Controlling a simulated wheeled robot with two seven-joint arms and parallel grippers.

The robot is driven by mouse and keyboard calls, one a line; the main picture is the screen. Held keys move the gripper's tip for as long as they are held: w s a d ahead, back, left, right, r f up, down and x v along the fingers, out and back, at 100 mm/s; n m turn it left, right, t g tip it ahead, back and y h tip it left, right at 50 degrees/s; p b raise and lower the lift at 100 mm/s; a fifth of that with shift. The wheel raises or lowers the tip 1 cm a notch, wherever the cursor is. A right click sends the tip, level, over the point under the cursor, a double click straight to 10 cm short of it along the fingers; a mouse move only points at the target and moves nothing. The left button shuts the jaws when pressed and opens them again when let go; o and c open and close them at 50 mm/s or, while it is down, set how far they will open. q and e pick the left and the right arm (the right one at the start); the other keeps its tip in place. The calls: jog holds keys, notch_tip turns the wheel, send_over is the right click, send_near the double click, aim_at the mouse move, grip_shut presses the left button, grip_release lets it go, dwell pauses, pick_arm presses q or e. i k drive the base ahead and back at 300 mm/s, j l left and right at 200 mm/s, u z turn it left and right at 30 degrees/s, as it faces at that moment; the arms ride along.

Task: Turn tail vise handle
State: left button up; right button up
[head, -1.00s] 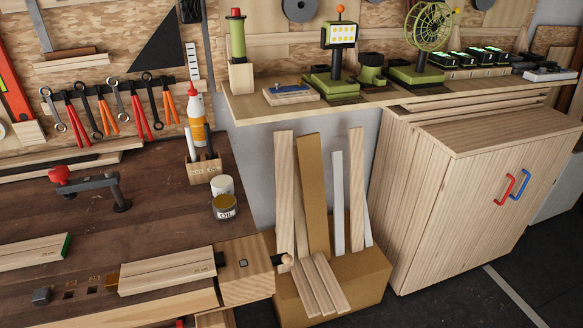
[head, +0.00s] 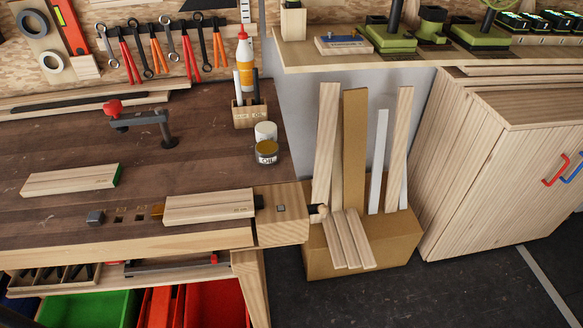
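The tail vise (head: 281,226) is a pale wooden block at the right end of the dark workbench. Its handle (head: 318,212) is a small wooden knob sticking out from the block's right face, in front of the leaning boards. A wooden block (head: 210,206) lies on the bench against the vise's left side, with a dark dog or jaw piece between them. Neither of my grippers is in view.
A cardboard box (head: 390,242) with several boards stands on the floor right of the vise, close to the handle. A cabinet (head: 500,165) stands farther right.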

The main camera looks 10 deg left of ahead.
aim_at(322, 209)
jog(key=u, duration=0.45)
jog(key=l+u, duration=0.15)
jog(key=u, duration=0.25)
jog(key=l+u, duration=0.1)
jog(key=u, duration=0.35)
jog(key=l+u, duration=0.35)
jog(key=l, duration=0.2)
jog(key=k+l+u, duration=0.1)
jog(key=l+u, duration=0.2)
jog(key=l, duration=0.3)
jog(key=k+l+u, duration=0.15)
jog(key=l+u, duration=0.2)
jog(key=l, duration=0.2)
jog(key=k+l, duration=0.15)
jog(key=l, duration=0.2)
jog(key=k+l, duration=0.1)
jog(key=l, duration=0.3)
jog(key=k+l+u, duration=0.1)
jog(key=l, duration=0.25)
jog(key=k+l, duration=0.2)
jog(key=l, duration=0.2)
jog(key=k+l, duration=0.15)
jog(key=l, duration=0.2)
jog(key=k+l, duration=0.15)
jog(key=l, duration=0.2)
jog(key=i+l+u, duration=0.05)
